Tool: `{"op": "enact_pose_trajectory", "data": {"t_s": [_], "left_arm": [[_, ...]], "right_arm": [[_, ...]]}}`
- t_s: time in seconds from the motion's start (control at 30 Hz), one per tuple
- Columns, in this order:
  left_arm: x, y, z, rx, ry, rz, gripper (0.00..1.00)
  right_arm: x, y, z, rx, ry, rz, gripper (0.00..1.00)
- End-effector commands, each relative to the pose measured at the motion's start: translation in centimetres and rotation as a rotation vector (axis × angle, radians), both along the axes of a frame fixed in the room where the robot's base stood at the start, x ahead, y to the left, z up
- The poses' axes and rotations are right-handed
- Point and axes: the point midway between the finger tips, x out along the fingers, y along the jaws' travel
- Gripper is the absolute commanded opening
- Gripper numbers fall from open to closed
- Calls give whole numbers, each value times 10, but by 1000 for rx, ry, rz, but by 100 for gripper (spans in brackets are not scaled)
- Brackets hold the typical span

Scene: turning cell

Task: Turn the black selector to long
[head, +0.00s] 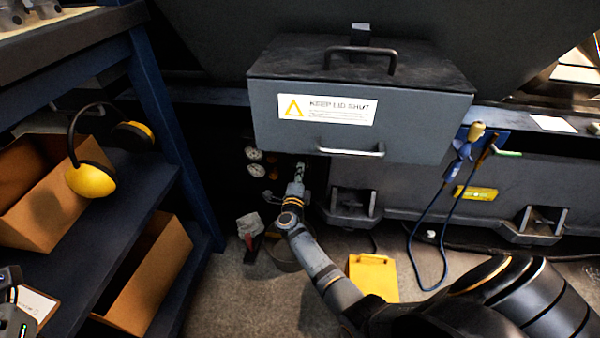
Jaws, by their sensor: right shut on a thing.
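My right gripper (300,172) reaches in under the front of the grey lidded box, at a dark panel beside small round gauges. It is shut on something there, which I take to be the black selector. The gripper and the shade hide the selector, so I cannot read its position or the word long. A part of my left arm, with what looks like the left gripper (12,300), shows cut off at the lower left edge. I cannot see its fingertips clearly.
The grey box (220,92) marked KEEP LID SHUT overhangs my right gripper. Two gauges (255,162) sit just left of it. Blue shelving (165,110) with yellow ear defenders (90,180) stands left. A yellow plate (373,275) lies on the floor. A blue hose (413,248) hangs right.

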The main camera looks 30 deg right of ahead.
Motion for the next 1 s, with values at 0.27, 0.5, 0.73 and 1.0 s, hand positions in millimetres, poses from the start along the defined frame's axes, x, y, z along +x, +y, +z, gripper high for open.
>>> {"op": "enact_pose_trajectory", "data": {"t_s": [0.27,0.5,0.73,1.0], "left_arm": [[0,0,0,3,-1,-1,40],[0,-1,0,4,-1,-1,40],[1,-1,-1,6,3,-3,40],[0,-1,0,4,1,-2,40]], "right_arm": [[-1,0,-2,2,3,0,27],[0,0,-1,1,2,0,35],[-12,10,-2,3,3,1,35],[-51,39,-2,4,3,0,35]]}}
